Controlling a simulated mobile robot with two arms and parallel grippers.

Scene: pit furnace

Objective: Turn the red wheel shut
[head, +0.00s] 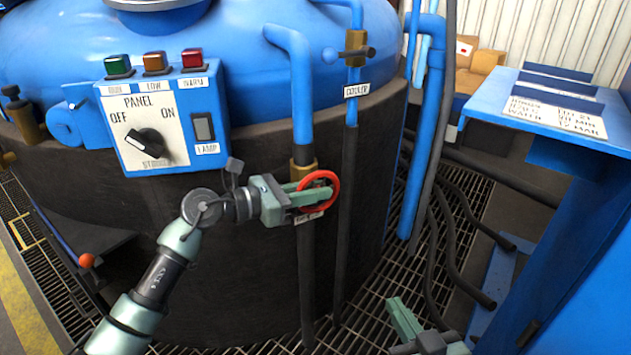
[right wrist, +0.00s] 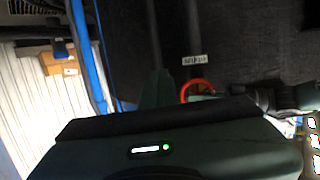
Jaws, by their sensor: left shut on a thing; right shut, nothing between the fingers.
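The red wheel (head: 336,190) is a small ring on a brass valve on the blue and dark pipe in front of the vessel. My left gripper (head: 314,194) comes in from the left and is shut on the wheel, its fingers covering the wheel's left part. A label below the wheel is partly hidden. In the right wrist view the wheel (right wrist: 187,87) shows as a red arc, partly hidden. My right gripper (head: 402,316) is shut and empty at the bottom of the head view, low and to the right, well apart from the wheel.
The blue control panel (head: 190,115) with knob and lamps stands left of the pipe. A brass valve with a blue-ended handle (head: 352,52) is above, on the cooler pipe (head: 349,180). Black hoses (head: 447,235) lie on the grating. A blue desk (head: 555,130) stands at the right.

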